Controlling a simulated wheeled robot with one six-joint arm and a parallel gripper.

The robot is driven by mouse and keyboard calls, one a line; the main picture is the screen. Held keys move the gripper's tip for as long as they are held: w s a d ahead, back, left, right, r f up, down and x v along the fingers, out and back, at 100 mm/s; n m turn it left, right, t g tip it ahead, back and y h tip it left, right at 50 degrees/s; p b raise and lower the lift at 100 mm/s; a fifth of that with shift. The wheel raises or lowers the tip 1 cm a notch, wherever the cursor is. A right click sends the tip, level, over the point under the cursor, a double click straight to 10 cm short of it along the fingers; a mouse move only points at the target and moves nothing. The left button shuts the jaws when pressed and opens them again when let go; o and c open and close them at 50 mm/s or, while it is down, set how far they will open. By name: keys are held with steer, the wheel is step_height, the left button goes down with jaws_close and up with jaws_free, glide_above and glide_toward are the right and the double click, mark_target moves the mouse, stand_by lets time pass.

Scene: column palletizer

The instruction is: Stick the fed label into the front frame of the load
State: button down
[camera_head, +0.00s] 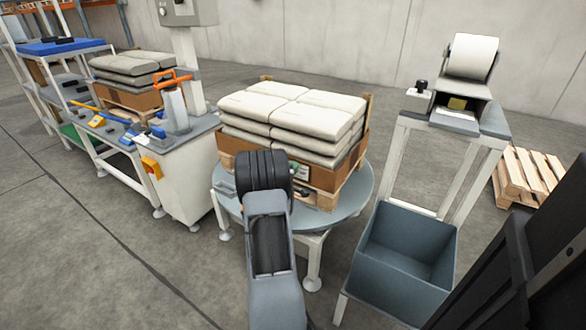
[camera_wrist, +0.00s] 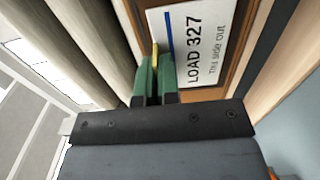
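The load is several pale sacks (camera_head: 290,110) stacked in a brown carton tray (camera_head: 325,178) on a pallet. In the wrist view, a white card (camera_wrist: 208,45) reading "LOAD 327 this side out", with a blue stripe along its left edge, is on the brown front face (camera_wrist: 240,55). My gripper (camera_wrist: 155,62) has green fingers close together at that card's left edge. A thin yellow piece, seen edge-on and apparently the label (camera_wrist: 155,48), stands between the fingertips. I cannot tell whether it touches the front. In the head view my arm hides most of the gripper and front.
The load stands on a round grey turntable (camera_head: 228,203). To the right are a label feeder (camera_head: 466,80) with a white roll on a stand and a grey bin (camera_head: 400,262). A workbench (camera_head: 185,170) and another sack stack (camera_head: 130,66) are left. Open floor lies front left.

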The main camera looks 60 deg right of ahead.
steer(key=c, duration=1.3)
jaws_free()
steer(key=shift+o, duration=0.2)
steer(key=a+p, duration=0.2)
steer(key=a, duration=1.1)
steer(key=shift+a+p, duration=0.35)
steer(key=shift+a, duration=0.05)
steer(key=shift+r, duration=0.15)
